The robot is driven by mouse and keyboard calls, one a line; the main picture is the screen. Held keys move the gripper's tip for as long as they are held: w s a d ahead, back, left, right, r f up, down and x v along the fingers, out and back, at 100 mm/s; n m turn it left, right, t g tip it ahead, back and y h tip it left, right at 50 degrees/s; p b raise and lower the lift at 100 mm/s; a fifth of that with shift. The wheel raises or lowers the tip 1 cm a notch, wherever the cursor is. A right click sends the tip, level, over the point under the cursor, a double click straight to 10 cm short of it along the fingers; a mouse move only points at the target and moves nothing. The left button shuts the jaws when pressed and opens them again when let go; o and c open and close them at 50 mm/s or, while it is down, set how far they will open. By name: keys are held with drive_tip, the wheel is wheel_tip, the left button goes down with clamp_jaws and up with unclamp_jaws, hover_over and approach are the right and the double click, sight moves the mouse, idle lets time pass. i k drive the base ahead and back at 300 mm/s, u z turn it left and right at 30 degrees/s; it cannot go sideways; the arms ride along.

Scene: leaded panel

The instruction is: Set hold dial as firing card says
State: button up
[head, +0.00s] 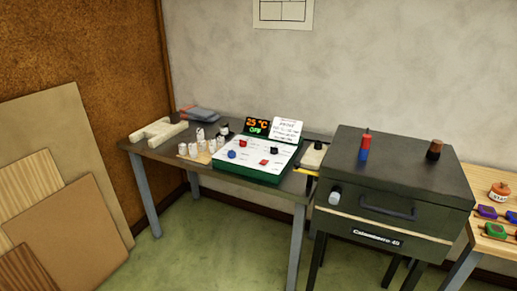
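A control box with a white sloped top and green sides (235,173) stands on the grey table. On its top I see a blue knob (232,155), a black knob (273,151) and a small red knob or button (264,162). Their labels and pointer positions are too small to read, so I cannot tell which is the hold dial. A display (257,127) behind the box reads about 25 °C and OFF. A white card (287,130) stands beside the display; its lines are too small to read. My gripper is not in view.
A dark kiln-like box (420,208) with a front handle stands right of the table, with two small upright items on top. Boards lean at left. The floor in front is clear.

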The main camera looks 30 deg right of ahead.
sight(274, 150)
drive_tip(key=u, duration=0.4)
drive_tip(key=k, duration=1)
drive_tip(key=z, duration=1)
drive_tip(key=i, duration=1)
drive_tip(key=u, duration=0.05)
